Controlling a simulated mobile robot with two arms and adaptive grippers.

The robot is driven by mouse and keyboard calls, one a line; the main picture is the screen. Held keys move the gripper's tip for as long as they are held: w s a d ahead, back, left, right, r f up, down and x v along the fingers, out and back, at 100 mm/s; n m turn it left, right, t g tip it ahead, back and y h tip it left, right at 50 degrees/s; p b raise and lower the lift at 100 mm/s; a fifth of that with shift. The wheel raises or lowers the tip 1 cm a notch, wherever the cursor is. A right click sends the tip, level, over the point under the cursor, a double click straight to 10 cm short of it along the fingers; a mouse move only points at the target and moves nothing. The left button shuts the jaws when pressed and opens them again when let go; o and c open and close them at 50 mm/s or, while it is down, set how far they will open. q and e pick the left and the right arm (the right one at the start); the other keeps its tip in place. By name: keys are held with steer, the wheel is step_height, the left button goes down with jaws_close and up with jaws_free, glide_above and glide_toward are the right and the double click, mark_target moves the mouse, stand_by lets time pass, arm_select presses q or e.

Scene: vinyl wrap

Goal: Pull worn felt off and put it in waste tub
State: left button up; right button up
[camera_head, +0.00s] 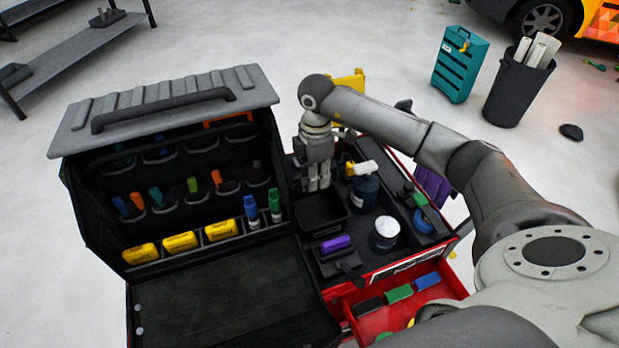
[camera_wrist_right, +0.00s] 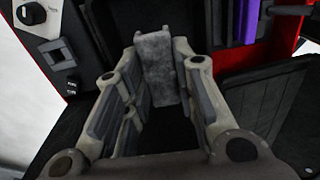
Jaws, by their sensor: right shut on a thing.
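My right gripper (camera_head: 318,186) points down at the back edge of a small open black tub (camera_head: 322,212) on the cart top. In the wrist view the right gripper (camera_wrist_right: 165,76) is shut on a mottled grey strip, the worn felt (camera_wrist_right: 158,68), which stands between its fingertips. In the head view the felt cannot be made out among the fingers. A purple squeegee (camera_head: 335,243) lies in front of the tub, apart from the gripper; purple also shows at the top of the wrist view (camera_wrist_right: 251,20). My left gripper is not in view.
A dark bottle (camera_head: 364,193) and a white-topped jar (camera_head: 385,232) stand right of the tub. An open tool case (camera_head: 165,215) is on the left. A red drawer (camera_head: 365,325) is open in front. A tall dark bin (camera_head: 515,95) stands on the floor beyond.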

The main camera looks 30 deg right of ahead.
steer(key=shift+w+d+f, duration=0.1)
steer(key=shift+w+d, duration=0.1)
steer(key=shift+w, duration=0.1)
steer(key=shift+s+d+f+b, duration=0.1)
steer(key=shift+s+f+b, duration=0.1)
steer(key=shift+f+b, duration=0.25)
steer(key=shift+s+d+f+b, duration=0.15)
steer(key=shift+f+b, duration=0.15)
steer(key=shift+f, duration=0.15)
step_height(320, 180, down, 6)
steer(key=b, duration=0.4)
steer(key=shift+w+f+b, duration=0.1)
steer(key=shift+f+b, duration=0.1)
steer(key=shift+b, duration=0.2)
steer(key=shift+f, duration=0.55)
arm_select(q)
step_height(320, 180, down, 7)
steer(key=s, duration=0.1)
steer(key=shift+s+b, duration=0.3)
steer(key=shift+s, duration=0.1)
arm_select(e)
steer(key=shift+f, duration=0.1)
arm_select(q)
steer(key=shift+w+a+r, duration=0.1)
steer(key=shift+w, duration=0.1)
arm_select(e)
steer(key=shift+f, duration=0.15)
